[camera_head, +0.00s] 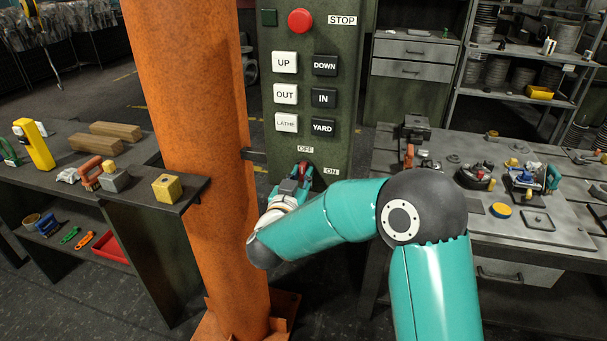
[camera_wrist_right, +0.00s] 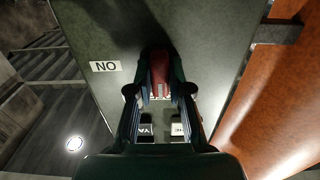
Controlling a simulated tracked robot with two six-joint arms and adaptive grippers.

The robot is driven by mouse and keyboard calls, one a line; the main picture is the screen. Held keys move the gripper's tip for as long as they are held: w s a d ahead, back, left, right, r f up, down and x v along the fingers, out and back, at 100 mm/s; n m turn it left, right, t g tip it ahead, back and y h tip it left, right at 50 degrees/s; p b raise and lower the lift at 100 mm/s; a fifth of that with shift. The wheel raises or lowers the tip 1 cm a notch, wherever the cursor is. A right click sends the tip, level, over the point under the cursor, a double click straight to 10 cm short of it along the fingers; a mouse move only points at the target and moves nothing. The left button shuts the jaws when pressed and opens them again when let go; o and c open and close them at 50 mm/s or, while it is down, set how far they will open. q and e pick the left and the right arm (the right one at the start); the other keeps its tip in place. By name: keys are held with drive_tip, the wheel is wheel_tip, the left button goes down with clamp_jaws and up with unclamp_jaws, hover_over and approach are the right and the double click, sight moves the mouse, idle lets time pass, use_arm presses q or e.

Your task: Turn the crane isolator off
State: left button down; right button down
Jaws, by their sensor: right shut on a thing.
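The crane isolator is a red handle (camera_head: 305,168) low on the green control panel (camera_head: 348,70). The OFF label (camera_head: 305,149) sits above it and the ON label (camera_head: 331,171) to its right. My right gripper (camera_head: 298,178) is at the handle, its fingers closed around it. In the right wrist view the red handle (camera_wrist_right: 158,70) lies between the two fingers of my right gripper (camera_wrist_right: 160,88), and the ON label (camera_wrist_right: 105,66) shows upside down at the left. The gripper partly hides the handle, so its exact angle is hard to tell. My left gripper is not in view.
White and black buttons (camera_head: 285,62) and a red stop button (camera_head: 300,21) sit above the isolator. An orange column (camera_head: 190,120) stands close at the left. A bench with valve parts (camera_head: 480,230) is at the right, a shelf with blocks (camera_head: 150,160) at the left.

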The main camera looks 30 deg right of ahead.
drive_tip(key=shift+a+f, duration=0.1)
drive_tip(key=shift+f, duration=0.1)
drive_tip(key=c, duration=1.1)
unclamp_jaws()
drive_tip(key=shift+r, duration=0.1)
drive_tip(key=v, duration=1.2)
